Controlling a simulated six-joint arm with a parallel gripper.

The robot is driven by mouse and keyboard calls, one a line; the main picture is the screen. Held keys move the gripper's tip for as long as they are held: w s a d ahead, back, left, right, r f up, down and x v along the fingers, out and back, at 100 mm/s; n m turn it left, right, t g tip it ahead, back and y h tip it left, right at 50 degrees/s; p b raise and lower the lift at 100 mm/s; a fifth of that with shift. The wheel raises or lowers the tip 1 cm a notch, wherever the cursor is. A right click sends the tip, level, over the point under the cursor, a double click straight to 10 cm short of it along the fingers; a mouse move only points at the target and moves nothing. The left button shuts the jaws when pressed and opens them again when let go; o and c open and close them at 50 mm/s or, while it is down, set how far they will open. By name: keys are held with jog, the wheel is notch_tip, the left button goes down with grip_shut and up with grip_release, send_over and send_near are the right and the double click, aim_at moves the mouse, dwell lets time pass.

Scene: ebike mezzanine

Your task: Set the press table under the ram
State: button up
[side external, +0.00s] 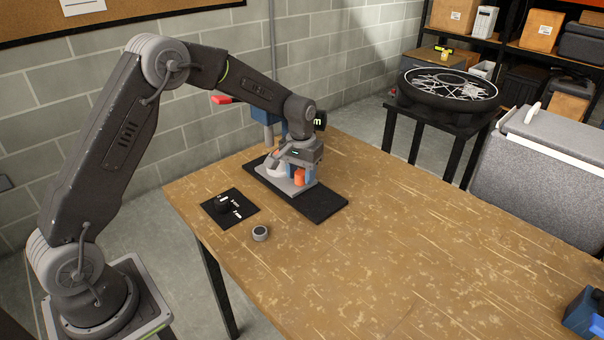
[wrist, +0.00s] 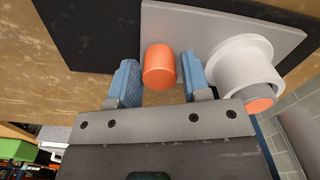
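The press table, a light grey plate (wrist: 215,35) with an upright orange knob (wrist: 159,67) and a white cup-like holder (wrist: 240,65), lies over a black mat. In the side view, the plate (side external: 284,186) and knob (side external: 299,176) are below my wrist. My gripper (wrist: 160,78) is open, with its blue-padded fingers on either side of the knob and gaps visible.
The long black mat (side external: 322,207) lies on the wooden table (side external: 390,240). A small black card with white marks (side external: 242,205) and a small grey round part (side external: 260,233) are nearer. A blue object (side external: 582,312) is at the far right edge. The table's middle is clear.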

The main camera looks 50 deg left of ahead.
jog(key=shift+o, duration=1)
notch_tip(320, 180, up, 14)
jog(key=shift+f, duration=0.1)
jog(key=d+f+n+y, duration=0.1)
jog(key=d+n+y, duration=0.35)
jog(key=n, duration=0.95)
jog(key=x, duration=1.3)
jog(key=shift+s+d+f, duration=0.2)
jog(key=shift+d+f, duration=0.1)
jog(key=shift+f, duration=0.15)
jog(key=shift+c, duration=0.5)
grip_shut()
